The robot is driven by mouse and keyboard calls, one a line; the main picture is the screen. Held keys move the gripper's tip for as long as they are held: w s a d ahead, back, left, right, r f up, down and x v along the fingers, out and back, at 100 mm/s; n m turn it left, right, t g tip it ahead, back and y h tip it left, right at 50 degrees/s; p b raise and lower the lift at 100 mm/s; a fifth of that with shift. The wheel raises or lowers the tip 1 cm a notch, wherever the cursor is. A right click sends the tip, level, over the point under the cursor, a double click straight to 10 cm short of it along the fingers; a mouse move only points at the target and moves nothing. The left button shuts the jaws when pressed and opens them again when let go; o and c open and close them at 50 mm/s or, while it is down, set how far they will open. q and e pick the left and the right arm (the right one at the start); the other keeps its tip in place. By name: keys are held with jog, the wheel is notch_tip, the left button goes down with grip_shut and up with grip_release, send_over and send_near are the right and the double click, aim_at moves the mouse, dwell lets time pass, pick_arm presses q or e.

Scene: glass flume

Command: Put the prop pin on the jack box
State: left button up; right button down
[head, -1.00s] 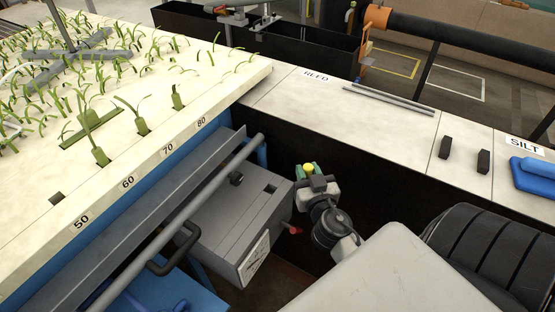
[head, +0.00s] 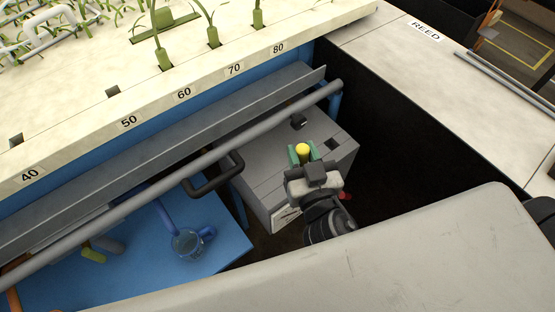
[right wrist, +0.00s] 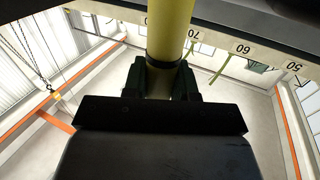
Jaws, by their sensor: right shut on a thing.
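The prop pin (head: 302,149) is yellow and stands up from the jaws of my right gripper (head: 303,158). In the right wrist view the pin (right wrist: 168,28) is a yellow cylinder with a dark band, clasped between the fingers (right wrist: 165,80). The pin's lower end is hidden. My left gripper is not in view.
A grey rail (head: 190,178) with a dark handle (head: 215,178) runs along the left of the box, below the planted bed (head: 70,135). A blue surface (head: 215,240) with a clear round item lies at lower left. A dark gap opens right of the box.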

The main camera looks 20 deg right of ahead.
jog(key=shift+w+a+f+b, duration=0.3)
jog(key=shift+w+a+f, duration=0.4)
jog(key=shift+f, duration=0.6)
jog(key=shift+w+a+f+b, duration=0.35)
jog(key=shift+w+a+f, duration=0.15)
jog(key=shift+w+f, duration=0.6)
jog(key=shift+w+a+f+b, duration=0.3)
jog(key=shift+w+a+f, duration=0.3)
jog(key=shift+f, duration=0.85)
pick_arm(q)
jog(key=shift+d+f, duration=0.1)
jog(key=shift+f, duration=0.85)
pick_arm(e)
jog(key=shift+f, duration=0.15)
jog(key=c, duration=0.9)
grip_release()
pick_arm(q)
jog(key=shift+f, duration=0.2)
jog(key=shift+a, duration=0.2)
